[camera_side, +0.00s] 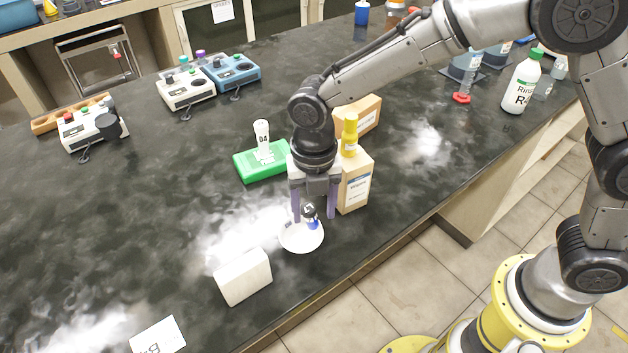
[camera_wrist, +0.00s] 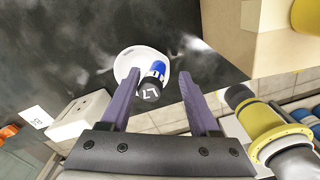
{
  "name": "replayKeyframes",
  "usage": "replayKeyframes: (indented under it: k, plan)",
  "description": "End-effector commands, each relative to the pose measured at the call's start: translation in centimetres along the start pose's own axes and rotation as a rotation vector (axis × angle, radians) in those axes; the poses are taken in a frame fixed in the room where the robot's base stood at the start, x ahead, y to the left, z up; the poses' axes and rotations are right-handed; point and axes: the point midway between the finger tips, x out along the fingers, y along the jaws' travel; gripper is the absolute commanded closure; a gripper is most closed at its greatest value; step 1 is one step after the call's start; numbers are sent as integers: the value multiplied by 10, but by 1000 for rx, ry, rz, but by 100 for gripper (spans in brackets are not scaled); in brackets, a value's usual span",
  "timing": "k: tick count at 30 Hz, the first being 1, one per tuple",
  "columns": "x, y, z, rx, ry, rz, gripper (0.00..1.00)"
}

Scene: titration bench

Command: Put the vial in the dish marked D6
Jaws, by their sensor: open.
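A small vial (camera_side: 312,222) with a blue band and a dark cap is at a shallow white dish (camera_side: 295,243). In the wrist view the vial (camera_wrist: 158,70) overlaps the dish (camera_wrist: 126,60), its dark cap toward me with white characters that I cannot read for sure. It looks upright or slightly tilted; its base is hidden. My gripper (camera_side: 314,217) points down over the dish with its purple fingers apart. The wrist view shows the fingers (camera_wrist: 158,75) on either side of the vial, with gaps. No D6 mark is legible on the dish.
A white block (camera_side: 243,277) stands left of the dish, and a lettered card (camera_side: 158,336) lies farther front left. A cardboard box (camera_side: 355,185) stands close right of my gripper. A green rack (camera_side: 255,168) with a white-capped tube lies behind. The bench edge is near the dish.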

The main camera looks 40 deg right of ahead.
Motion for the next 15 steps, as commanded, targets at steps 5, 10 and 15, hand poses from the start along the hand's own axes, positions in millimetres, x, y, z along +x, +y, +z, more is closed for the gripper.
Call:
replayKeyframes:
  k: [5,10,15]
  plan:
    - [-38,1,1,0,-3,6,38]
    - [-73,1,0,0,-3,5,38]
    - [-98,0,0,0,-1,2,38]
